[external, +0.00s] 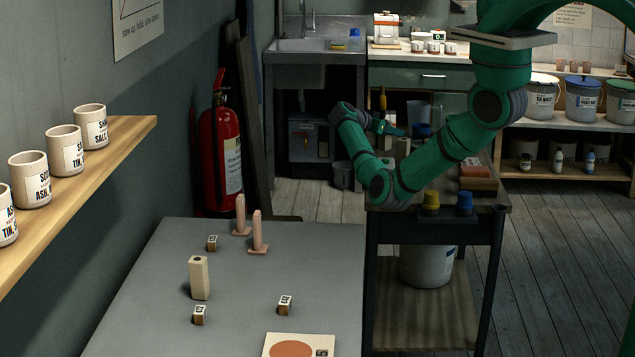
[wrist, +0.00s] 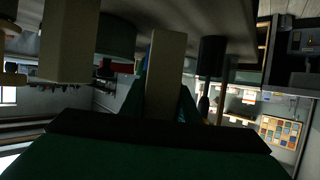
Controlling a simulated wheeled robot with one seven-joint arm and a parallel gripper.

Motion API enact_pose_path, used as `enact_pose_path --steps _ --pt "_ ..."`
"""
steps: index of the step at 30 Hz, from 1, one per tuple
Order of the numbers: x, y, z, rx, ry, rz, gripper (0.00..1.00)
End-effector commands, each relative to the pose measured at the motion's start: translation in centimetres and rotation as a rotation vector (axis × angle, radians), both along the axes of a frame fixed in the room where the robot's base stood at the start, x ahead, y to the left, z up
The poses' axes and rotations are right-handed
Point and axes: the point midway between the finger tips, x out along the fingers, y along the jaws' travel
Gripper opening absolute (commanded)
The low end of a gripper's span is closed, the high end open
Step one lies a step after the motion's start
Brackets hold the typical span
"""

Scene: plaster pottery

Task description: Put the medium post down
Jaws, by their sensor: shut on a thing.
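My gripper (wrist: 168,100) is shut on a pale beige post (wrist: 165,65), which stands out between its fingers in the wrist view. In the external view my gripper (external: 388,128) is small and dark, over the far part of the dark work cart; the held post cannot be made out clearly there. A cream block-shaped post (external: 199,279) with a dark hole in its top stands upright on the grey table (external: 150,270). I cannot tell what the held post's lower end touches.
Two pinkish posts on square bases (external: 258,233) and several small labelled cubes (external: 284,304) stand on the grey table. A card with an orange disc (external: 300,340) lies at its front. The cart holds yellow (external: 431,202) and blue (external: 464,204) pots at its near edge.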

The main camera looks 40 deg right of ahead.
Motion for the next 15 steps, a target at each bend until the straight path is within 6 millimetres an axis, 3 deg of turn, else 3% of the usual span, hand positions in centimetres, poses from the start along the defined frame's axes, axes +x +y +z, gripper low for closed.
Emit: enact_pose_path --steps 6,15 --pt "0.0 0.0 -2.9 0.001 0.002 0.000 0.00" --pt "0.0 0.0 -3.2 0.000 0.000 0.000 0.00"
